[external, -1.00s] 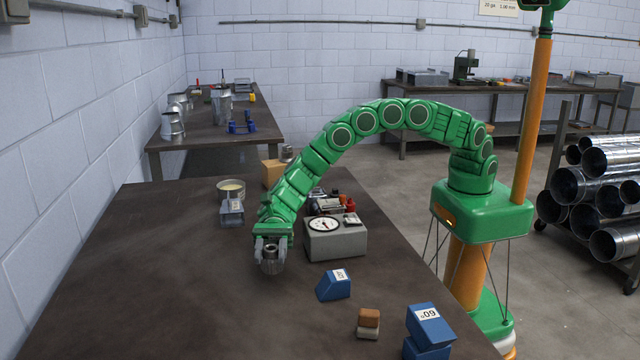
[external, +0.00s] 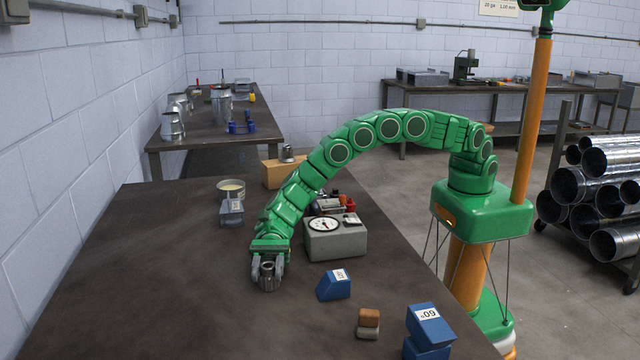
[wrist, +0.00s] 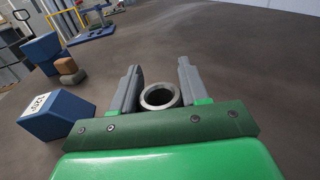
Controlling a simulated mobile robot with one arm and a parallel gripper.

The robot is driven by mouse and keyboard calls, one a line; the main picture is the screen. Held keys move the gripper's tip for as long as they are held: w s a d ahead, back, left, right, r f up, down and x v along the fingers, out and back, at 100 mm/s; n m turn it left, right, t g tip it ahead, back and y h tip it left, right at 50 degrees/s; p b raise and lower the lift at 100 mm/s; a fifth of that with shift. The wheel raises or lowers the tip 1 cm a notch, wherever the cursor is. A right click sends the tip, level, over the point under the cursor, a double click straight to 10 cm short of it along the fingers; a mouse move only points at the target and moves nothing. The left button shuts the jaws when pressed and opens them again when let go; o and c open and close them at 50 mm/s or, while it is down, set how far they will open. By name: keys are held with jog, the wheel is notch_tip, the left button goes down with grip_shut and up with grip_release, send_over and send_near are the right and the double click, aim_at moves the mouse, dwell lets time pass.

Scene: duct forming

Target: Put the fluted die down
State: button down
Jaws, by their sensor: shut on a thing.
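The fluted die (external: 267,283) is a small grey metal ring-shaped piece with an open bore. My gripper (external: 268,272) is shut on it, with a grey finger on each side. The die is upright, low over the brown table (external: 160,290); I cannot tell whether its base touches the top. In the wrist view the die's round rim (wrist: 146,98) shows between the two fingers (wrist: 158,85). Its lower part is hidden there by the green gripper body.
A grey dial gauge box (external: 335,243) stands close to the right of my gripper. Blue blocks (external: 334,284) (external: 430,326) and a brown-and-grey block pair (external: 368,323) lie nearer the front right. The table's left and front are clear.

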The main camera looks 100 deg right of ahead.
jog(key=c, duration=0.6)
grip_release()
jog(key=shift+o, duration=0.2)
jog(key=shift+r, duration=0.1)
jog(key=d, duration=0.4)
jog(key=s+d, duration=0.1)
jog(key=d, duration=0.3)
jog(key=s+d, duration=0.1)
jog(key=d, duration=0.2)
jog(key=shift+s+d, duration=0.2)
jog(key=shift+d, duration=0.2)
